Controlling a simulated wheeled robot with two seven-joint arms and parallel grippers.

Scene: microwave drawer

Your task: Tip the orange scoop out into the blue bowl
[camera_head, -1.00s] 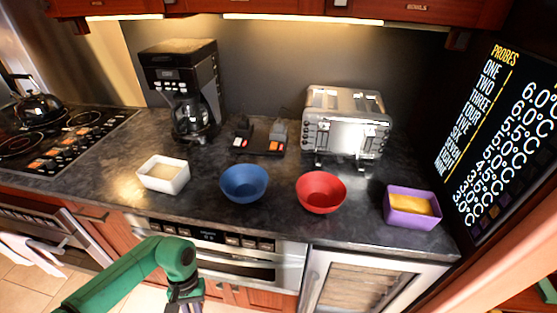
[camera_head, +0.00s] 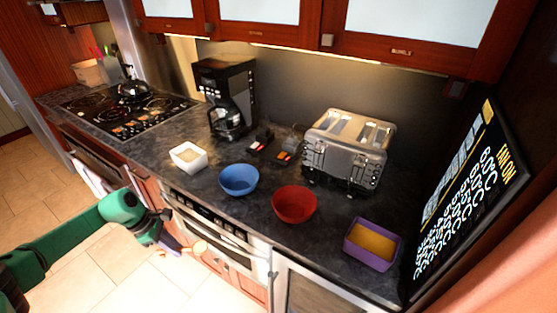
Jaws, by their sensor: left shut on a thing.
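The blue bowl (camera_head: 239,181) stands upright on the dark counter, left of the red bowl, and its inside looks plain blue. My left gripper (camera_head: 172,243) is in front of the counter's front edge, below and left of the blue bowl. It is shut on the orange scoop (camera_head: 200,247), whose pale orange round end sticks out to the right of the fingers. The scoop is small in the picture, so I cannot tell what it holds. The scoop is apart from the bowl. My right gripper is out of view.
A white square dish (camera_head: 188,157) with pale contents is left of the blue bowl. The red bowl (camera_head: 294,205) and a purple box (camera_head: 371,247) with orange contents are to the right. A coffee maker (camera_head: 228,97), scales and toaster (camera_head: 347,150) stand behind.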

